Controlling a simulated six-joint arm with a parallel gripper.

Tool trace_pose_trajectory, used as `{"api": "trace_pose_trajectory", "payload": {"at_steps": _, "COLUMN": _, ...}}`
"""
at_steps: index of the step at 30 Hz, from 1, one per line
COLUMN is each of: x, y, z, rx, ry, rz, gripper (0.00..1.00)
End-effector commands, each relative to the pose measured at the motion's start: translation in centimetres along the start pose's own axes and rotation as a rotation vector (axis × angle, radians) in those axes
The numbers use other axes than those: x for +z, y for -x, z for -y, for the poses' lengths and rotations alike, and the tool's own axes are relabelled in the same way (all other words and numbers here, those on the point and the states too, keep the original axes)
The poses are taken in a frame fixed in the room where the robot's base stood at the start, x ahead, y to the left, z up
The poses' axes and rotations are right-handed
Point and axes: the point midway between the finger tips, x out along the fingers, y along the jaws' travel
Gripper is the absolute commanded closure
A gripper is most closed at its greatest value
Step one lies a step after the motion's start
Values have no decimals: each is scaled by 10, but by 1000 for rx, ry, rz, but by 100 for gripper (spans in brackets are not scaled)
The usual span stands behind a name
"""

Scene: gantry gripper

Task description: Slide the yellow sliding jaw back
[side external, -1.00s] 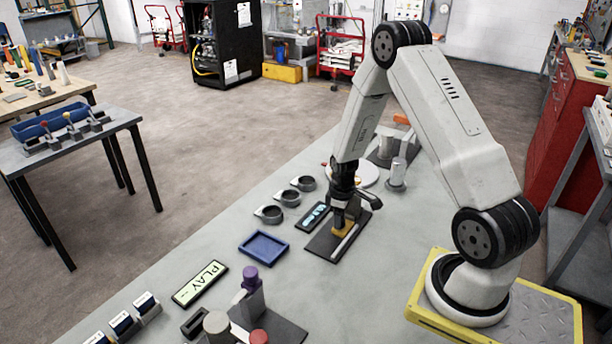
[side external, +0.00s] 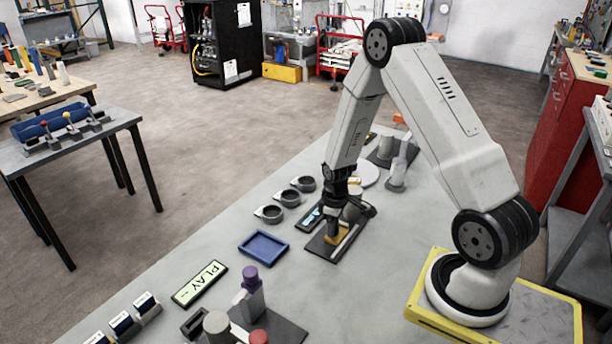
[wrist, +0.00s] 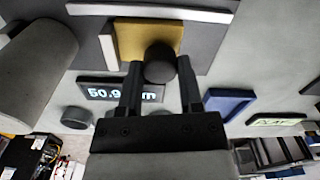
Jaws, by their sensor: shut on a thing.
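The yellow sliding jaw (side external: 337,240) sits on a dark base plate (side external: 322,250) beside a light rail (side external: 345,244). In the wrist view the yellow jaw (wrist: 150,38) carries a round dark knob (wrist: 160,64). My gripper (side external: 333,232) is low over the plate, partly hiding the jaw. In the wrist view the fingers of my gripper (wrist: 160,82) stand on both sides of the knob, shut on it.
A blue tray (side external: 263,247) and several grey rings (side external: 269,214) lie to the left. A PLAY sign (side external: 200,284) is nearer the camera. Grey table between them is clear.

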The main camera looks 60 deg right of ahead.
Motion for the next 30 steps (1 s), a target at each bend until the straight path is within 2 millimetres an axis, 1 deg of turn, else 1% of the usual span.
{"api": "trace_pose_trajectory", "payload": {"at_steps": 3, "x": -2, "y": 0, "z": 5, "rx": 1, "ry": 1, "rz": -2, "gripper": 100}}
{"api": "trace_pose_trajectory", "payload": {"at_steps": 10, "x": -2, "y": 0, "z": 7, "rx": -1, "ry": 2, "rz": 0, "gripper": 100}}
{"api": "trace_pose_trajectory", "payload": {"at_steps": 11, "x": -2, "y": 0, "z": 7, "rx": -2, "ry": 2, "rz": 0, "gripper": 44}}
{"api": "trace_pose_trajectory", "payload": {"at_steps": 12, "x": -2, "y": 0, "z": 7, "rx": -2, "ry": 3, "rz": 1, "gripper": 32}}
{"api": "trace_pose_trajectory", "payload": {"at_steps": 13, "x": -2, "y": 0, "z": 7, "rx": -2, "ry": 3, "rz": 1, "gripper": 22}}
{"api": "trace_pose_trajectory", "payload": {"at_steps": 14, "x": -2, "y": 0, "z": 7, "rx": -1, "ry": 3, "rz": 0, "gripper": 19}}
{"api": "trace_pose_trajectory", "payload": {"at_steps": 24, "x": -1, "y": 1, "z": 5, "rx": 0, "ry": 1, "rz": 0, "gripper": 19}}
{"api": "trace_pose_trajectory", "payload": {"at_steps": 30, "x": -1, "y": 7, "z": 5, "rx": 0, "ry": 1, "rz": 0, "gripper": 19}}
